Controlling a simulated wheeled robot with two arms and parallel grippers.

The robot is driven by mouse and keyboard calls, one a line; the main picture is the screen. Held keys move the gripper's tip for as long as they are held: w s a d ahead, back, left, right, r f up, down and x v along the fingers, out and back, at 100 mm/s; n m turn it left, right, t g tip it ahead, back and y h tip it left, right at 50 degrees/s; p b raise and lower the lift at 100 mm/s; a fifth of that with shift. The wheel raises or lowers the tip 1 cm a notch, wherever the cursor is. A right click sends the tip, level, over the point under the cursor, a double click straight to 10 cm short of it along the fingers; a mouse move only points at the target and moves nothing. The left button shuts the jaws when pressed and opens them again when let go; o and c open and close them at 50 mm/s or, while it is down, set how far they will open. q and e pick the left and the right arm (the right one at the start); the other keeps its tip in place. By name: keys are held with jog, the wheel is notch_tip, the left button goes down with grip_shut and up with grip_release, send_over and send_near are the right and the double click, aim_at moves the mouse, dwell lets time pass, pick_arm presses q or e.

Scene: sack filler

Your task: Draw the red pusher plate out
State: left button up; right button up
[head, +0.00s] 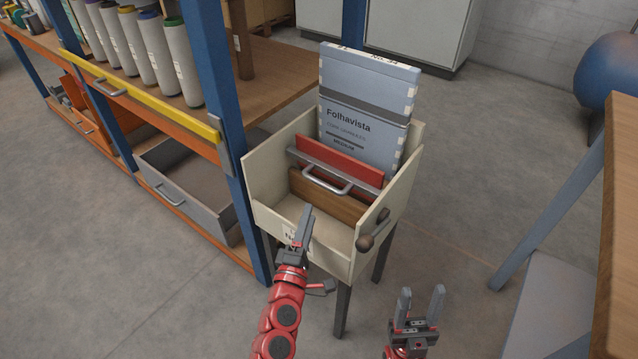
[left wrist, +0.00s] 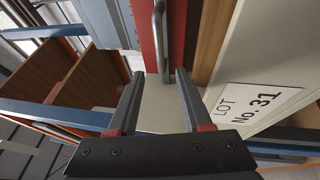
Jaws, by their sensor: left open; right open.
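The red pusher plate (head: 368,173) stands upright inside a cream wooden bin (head: 257,180), in front of a grey-blue "Folhavista" pack. Its metal bar handle (head: 328,186) faces me. In the left wrist view the red plate (left wrist: 146,27) and its handle (left wrist: 159,28) lie just ahead of the fingers. My left gripper (head: 304,218) is over the bin's front part, short of the handle; it also shows in the left wrist view (left wrist: 160,73), open, with the handle's near end lined up between its fingertips. Contact cannot be told. My right gripper (head: 421,290) is open and empty, right of the bin.
A brown wooden board (head: 322,200) stands just before the plate. A dark knob (head: 366,242) sticks out at the bin's front right. Blue-posted shelving (head: 222,120) stands close on the left, with a wooden table (head: 620,220) at the far right.

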aim_at(319, 181)
pick_arm(q)
jog(key=x, duration=1.1)
jog(key=shift+c, duration=0.3)
grip_shut()
jog(key=shift+s, duration=0.1)
dwell(0.8)
